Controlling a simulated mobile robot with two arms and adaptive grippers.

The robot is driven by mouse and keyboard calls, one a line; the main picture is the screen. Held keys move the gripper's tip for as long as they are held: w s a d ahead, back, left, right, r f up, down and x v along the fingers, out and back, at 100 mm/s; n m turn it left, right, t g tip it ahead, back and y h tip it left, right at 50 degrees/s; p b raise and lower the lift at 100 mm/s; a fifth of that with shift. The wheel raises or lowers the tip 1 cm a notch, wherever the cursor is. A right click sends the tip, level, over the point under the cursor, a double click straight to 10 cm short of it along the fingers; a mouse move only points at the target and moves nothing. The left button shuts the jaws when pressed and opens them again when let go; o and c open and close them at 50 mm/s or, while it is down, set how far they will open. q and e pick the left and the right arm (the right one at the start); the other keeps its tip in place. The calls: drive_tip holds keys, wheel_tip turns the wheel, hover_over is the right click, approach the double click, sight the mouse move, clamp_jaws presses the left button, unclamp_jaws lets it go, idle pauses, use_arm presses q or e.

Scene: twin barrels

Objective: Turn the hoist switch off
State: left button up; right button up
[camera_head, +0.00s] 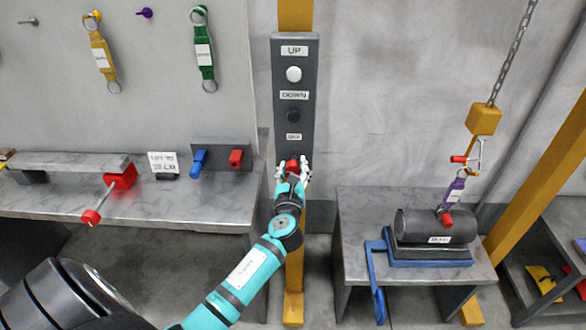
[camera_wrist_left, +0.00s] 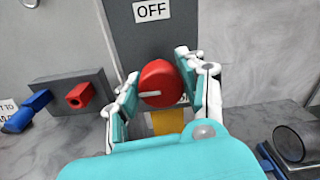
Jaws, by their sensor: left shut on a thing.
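The hoist control panel (camera_head: 310,140) is a dark upright plate on a yellow post, with UP and DOWN buttons. A red rotary hoist switch (camera_head: 292,165) is at its lower end. The switch (camera_wrist_left: 158,83) also shows in the left wrist view, with a pale line across it pointing left. An OFF label (camera_wrist_left: 151,11) is above it. My left gripper (camera_head: 293,172) is at the switch, its fingers on both sides of the knob. In the left wrist view my left gripper (camera_wrist_left: 160,88) is shut on the knob. A label below the knob is mostly hidden. My right gripper is not in view.
A bench (camera_head: 225,205) at left holds a red-handled tool (camera_head: 119,178) and blue and red pieces. At right, a dark barrel (camera_head: 436,226) rests on a blue cradle on a table (camera_head: 355,235), below a chain hoist (camera_head: 484,119). Straps hang on the left wall.

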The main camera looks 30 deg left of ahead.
use_arm(q)
drive_tip(key=n+b, duration=0.2)
drive_tip(key=n, duration=0.2)
drive_tip(key=shift+f+n+b, duration=0.15)
drive_tip(key=shift+n+b, duration=0.15)
drive_tip(key=shift+n, duration=0.1)
drive_tip(key=n+b, duration=0.2)
drive_tip(key=n, duration=0.2)
drive_tip(key=shift+a+n, duration=0.1)
drive_tip(key=shift+n, duration=0.2)
drive_tip(key=n+b, duration=0.2)
drive_tip(key=n, duration=0.2)
drive_tip(key=shift+n+b, duration=0.3)
drive_tip(key=shift+b, duration=0.05)
drive_tip(key=shift+n+y+b, duration=0.4)
drive_tip(key=shift+n+b, duration=0.45)
drive_tip(key=shift+n, duration=1.35)
drive_tip(key=o, duration=1.2)
drive_tip(key=shift+s, duration=0.1)
